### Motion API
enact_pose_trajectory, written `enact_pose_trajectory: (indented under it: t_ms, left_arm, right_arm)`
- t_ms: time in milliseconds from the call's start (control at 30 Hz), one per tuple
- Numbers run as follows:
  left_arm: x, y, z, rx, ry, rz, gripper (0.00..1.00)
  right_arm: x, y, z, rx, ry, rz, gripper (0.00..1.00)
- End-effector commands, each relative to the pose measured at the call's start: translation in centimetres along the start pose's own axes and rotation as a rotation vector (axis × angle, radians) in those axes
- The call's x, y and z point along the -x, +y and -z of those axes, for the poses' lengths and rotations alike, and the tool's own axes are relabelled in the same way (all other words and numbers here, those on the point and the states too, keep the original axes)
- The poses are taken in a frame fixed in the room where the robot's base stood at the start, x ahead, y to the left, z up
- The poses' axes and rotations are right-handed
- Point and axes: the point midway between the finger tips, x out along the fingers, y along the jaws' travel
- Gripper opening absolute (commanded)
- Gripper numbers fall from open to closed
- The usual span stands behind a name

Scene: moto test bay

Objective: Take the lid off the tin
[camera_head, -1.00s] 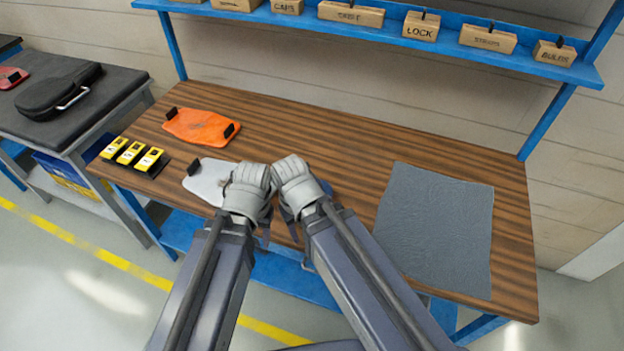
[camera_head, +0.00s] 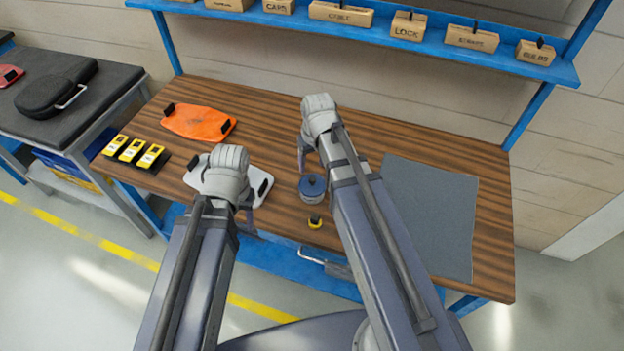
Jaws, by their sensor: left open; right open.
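A round blue-grey tin (camera_head: 312,194) with a dark knob on its lid (camera_head: 312,182) stands upright on the wooden bench, between my two arms. The lid sits on the tin. My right gripper (camera_head: 303,150) is open, just behind the tin and apart from it in the picture; its wrist hides part of the fingers. My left gripper (camera_head: 247,202) is open, to the left of the tin, over the right part of a pale grey plate. Its wrist and arm hide much of that plate.
A small yellow and black item (camera_head: 315,221) lies in front of the tin. An orange plate (camera_head: 200,122) and several yellow blocks (camera_head: 132,150) are at the left. A grey mat (camera_head: 430,215) covers the right side. A shelf with labelled boxes (camera_head: 405,26) runs behind.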

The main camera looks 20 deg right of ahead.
Motion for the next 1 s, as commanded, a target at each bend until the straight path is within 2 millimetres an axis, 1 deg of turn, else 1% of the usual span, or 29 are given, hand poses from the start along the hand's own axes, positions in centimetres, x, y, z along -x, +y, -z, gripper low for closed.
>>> enact_pose_trajectory:
  t_ms: [133,367,567,667,767,1000]
  left_arm:
    - [-0.8,0.1,0.0,0.000,0.000,0.000,0.50]
    - [-2.8,0.3,0.2,0.000,0.000,0.000,0.50]
    - [-2.8,0.3,0.2,0.000,0.000,0.000,0.50]
    - [-3.3,0.3,0.2,0.000,0.000,0.000,0.50]
    - [-4.2,0.4,0.2,0.000,0.000,0.000,0.50]
    - [-7.2,0.7,0.4,0.000,0.000,0.000,0.50]
  right_arm:
    - [-0.8,-0.1,-0.1,0.001,0.000,0.000,0.62]
    - [-2.8,0.0,-0.1,0.001,-0.001,0.000,0.62]
    - [-2.8,0.0,-0.1,0.001,-0.001,0.000,0.62]
    - [-3.3,0.0,-0.1,0.001,-0.001,0.000,0.62]
    - [-4.2,0.1,-0.2,0.001,-0.001,0.000,0.62]
    - [-7.3,0.4,-0.3,0.001,-0.001,0.000,0.62]
